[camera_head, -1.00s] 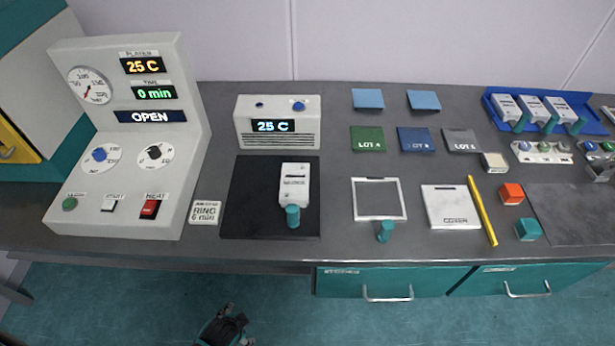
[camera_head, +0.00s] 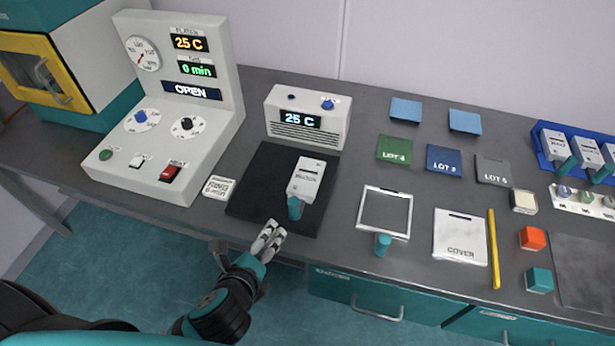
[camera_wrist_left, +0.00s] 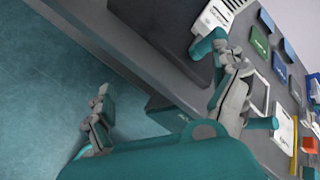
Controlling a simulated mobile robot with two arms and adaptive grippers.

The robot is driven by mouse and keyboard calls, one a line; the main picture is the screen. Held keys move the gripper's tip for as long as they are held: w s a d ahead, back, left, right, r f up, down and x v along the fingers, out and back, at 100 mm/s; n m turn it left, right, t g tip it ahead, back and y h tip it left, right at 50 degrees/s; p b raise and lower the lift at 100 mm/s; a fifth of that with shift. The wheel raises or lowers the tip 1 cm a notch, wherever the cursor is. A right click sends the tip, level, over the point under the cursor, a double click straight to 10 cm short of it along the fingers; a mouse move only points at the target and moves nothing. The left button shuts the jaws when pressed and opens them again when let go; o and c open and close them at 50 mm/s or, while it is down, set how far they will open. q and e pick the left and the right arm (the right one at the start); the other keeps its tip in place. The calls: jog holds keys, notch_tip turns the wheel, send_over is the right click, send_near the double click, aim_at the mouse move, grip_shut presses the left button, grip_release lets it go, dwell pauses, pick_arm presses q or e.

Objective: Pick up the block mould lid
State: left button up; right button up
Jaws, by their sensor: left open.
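A white block with a teal handle (camera_head: 304,182) lies on the black mat (camera_head: 262,173); its label is too small to read, so I cannot tell whether it is the block mould lid. It also shows at the top of the left wrist view (camera_wrist_left: 217,17). A flat white plate marked COVER (camera_head: 460,236) lies further right. Between them is an open square frame with a teal handle (camera_head: 385,212). My left gripper (camera_head: 270,236) is open and empty, at the bench's front edge, just in front of the mat. In the left wrist view its fingers are spread apart (camera_wrist_left: 172,88). My right gripper is not in view.
The press panel (camera_head: 180,120) stands left and a small 25 C unit (camera_head: 305,118) behind the mat. A yellow rod (camera_head: 493,250), orange block (camera_head: 532,238) and teal block (camera_head: 539,280) lie right. Drawer handles (camera_head: 376,312) stick out below the bench edge.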

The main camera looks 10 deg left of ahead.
aim_at(294, 208)
pick_arm(q)
jog(key=d+r+m+t+h, duration=0.2)
jog(key=d+r+m+t, duration=0.15)
jog(key=m, duration=0.85)
jog(key=x, duration=0.3)
jog(key=p+x, duration=0.1)
jog(key=x, duration=0.3)
jog(key=p+x, duration=0.1)
jog(key=x, duration=0.3)
jog(key=shift+w+d+r, duration=0.1)
jog(key=shift+d, duration=0.25)
jog(key=shift+g, duration=0.25)
jog(key=shift+p+x, duration=0.6)
jog(key=shift+x, duration=2.5)
jog(key=shift+a, duration=0.2)
jog(key=shift+c, duration=1.1)
jog(key=c, duration=1.4)
